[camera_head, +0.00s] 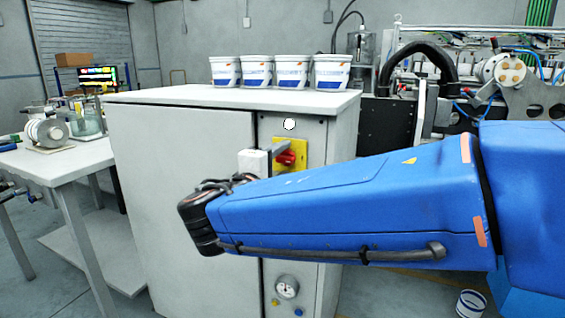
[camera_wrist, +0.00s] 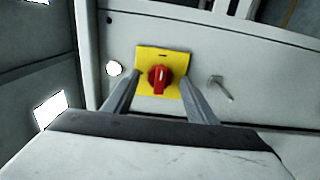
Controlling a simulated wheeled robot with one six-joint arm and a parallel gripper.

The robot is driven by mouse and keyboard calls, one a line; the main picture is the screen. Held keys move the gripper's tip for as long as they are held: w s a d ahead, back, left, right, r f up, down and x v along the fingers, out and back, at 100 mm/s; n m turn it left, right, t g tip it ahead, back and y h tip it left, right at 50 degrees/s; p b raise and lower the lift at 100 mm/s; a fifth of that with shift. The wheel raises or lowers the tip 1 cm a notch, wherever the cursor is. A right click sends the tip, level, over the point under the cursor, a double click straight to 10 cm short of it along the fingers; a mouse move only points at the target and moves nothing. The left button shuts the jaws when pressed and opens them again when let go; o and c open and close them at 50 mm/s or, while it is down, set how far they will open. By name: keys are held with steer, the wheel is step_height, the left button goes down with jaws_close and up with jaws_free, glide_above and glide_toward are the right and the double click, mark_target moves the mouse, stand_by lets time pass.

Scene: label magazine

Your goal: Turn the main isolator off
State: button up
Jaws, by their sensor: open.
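The main isolator is a red rotary knob (camera_head: 285,158) on a yellow plate (camera_head: 303,150), on the narrow right panel of a grey cabinet (camera_head: 185,140). In the wrist view the red knob (camera_wrist: 159,79) faces me, its ridge roughly upright in the picture. My gripper (camera_wrist: 160,95) is open, with one finger on each side of the yellow plate and the knob between them in the picture. I cannot tell the remaining gap, and no grip on the knob shows. In the head view my gripper (camera_head: 274,156) is beside the knob, partly hidden by my blue arm.
Several white tubs (camera_head: 257,71) stand on the cabinet top. A white round fitting (camera_wrist: 114,68) and a metal handle (camera_wrist: 220,88) flank the plate. A gauge (camera_head: 287,287) is low on the panel. A side table (camera_head: 60,160) stands left; a tub (camera_head: 471,303) is on the floor.

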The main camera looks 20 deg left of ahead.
steer(key=shift+w, duration=0.3)
steer(key=shift+c, duration=0.7)
steer(key=c, duration=0.9)
steer(key=shift+c, duration=0.2)
